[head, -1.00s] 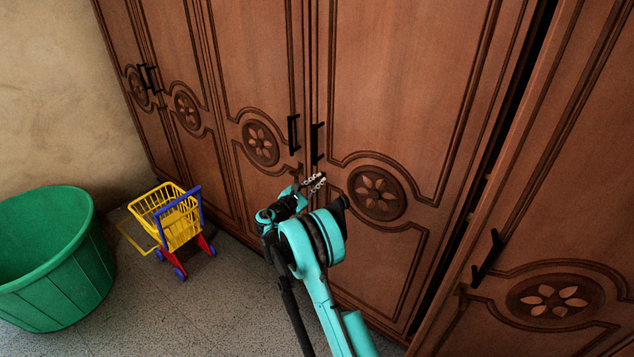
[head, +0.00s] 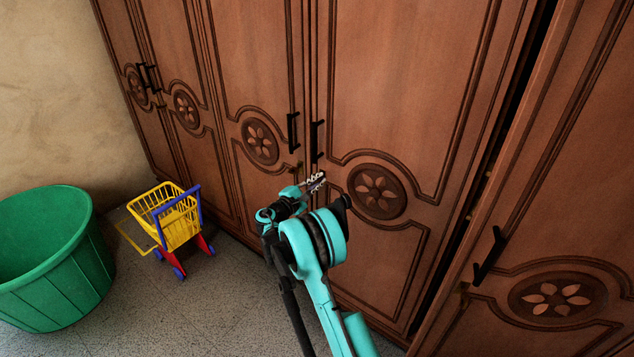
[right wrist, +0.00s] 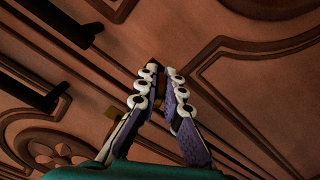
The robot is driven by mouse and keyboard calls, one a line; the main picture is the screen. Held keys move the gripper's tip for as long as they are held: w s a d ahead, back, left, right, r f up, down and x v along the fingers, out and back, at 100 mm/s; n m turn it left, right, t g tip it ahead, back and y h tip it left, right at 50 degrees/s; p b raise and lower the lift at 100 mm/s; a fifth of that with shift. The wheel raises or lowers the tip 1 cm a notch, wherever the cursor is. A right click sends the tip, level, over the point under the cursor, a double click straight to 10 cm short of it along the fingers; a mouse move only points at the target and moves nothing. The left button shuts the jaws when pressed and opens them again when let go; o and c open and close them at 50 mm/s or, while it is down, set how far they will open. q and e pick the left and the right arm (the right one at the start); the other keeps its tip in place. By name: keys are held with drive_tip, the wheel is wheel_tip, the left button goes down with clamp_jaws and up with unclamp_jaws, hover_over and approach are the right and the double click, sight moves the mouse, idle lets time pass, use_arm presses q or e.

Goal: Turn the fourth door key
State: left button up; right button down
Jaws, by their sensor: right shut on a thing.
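The wardrobe's fourth door (head: 420,90) is brown wood with a black bar handle (head: 318,141) near its left edge and a carved flower disc. My right gripper (head: 316,181) is at that left edge, just below the handle. In the right wrist view the gripper (right wrist: 161,85) has its fingers converging on a small dark, brassy thing between the tips, which looks like the key (right wrist: 160,90). The fingers hide most of it, so its turn angle cannot be told. My left gripper is not in view.
The third door's handle (head: 293,132) is close to the left of the fourth's. The rightmost door (head: 575,190) stands out from the others, with a dark gap beside it. A toy cart (head: 172,222) and a green tub (head: 50,262) stand on the floor at left.

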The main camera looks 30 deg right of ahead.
drive_tip(key=m, duration=0.5)
drive_tip(key=shift+f+m+b, duration=0.2)
drive_tip(key=shift+m+b, duration=0.15)
drive_tip(key=shift+m, duration=0.05)
idle(0.3)
drive_tip(key=c, duration=1.7)
unclamp_jaws()
drive_tip(key=v, duration=1.2)
drive_tip(key=shift+s, duration=0.1)
